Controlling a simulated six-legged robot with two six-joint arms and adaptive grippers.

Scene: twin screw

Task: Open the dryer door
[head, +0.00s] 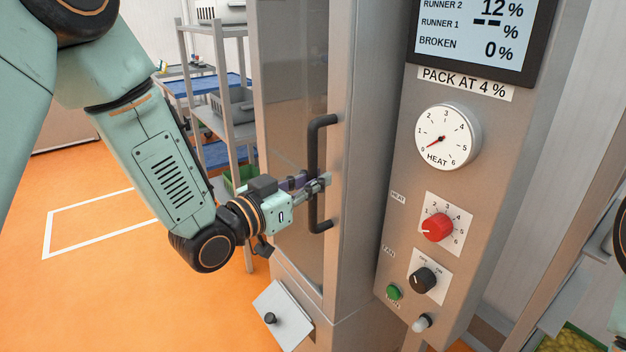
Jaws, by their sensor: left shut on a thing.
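The dryer door (285,90) is a tall metal-framed panel in the middle of the head view and looks closed against the steel cabinet. Its dark vertical bar handle (313,150) stands off the door's right side. My left gripper (318,184) reaches in from the left and is shut on the handle, in its lower half. The fingers hide a short part of the bar. My right gripper is not in view; only a bit of dark arm shows at the right edge.
Right of the door, a control panel carries a display (475,35), a heat gauge (446,137), a red knob (437,227), a black knob (423,280) and a green button (394,292). A grey shelf rack (240,130) stands behind the door's left side. Orange floor at left is open.

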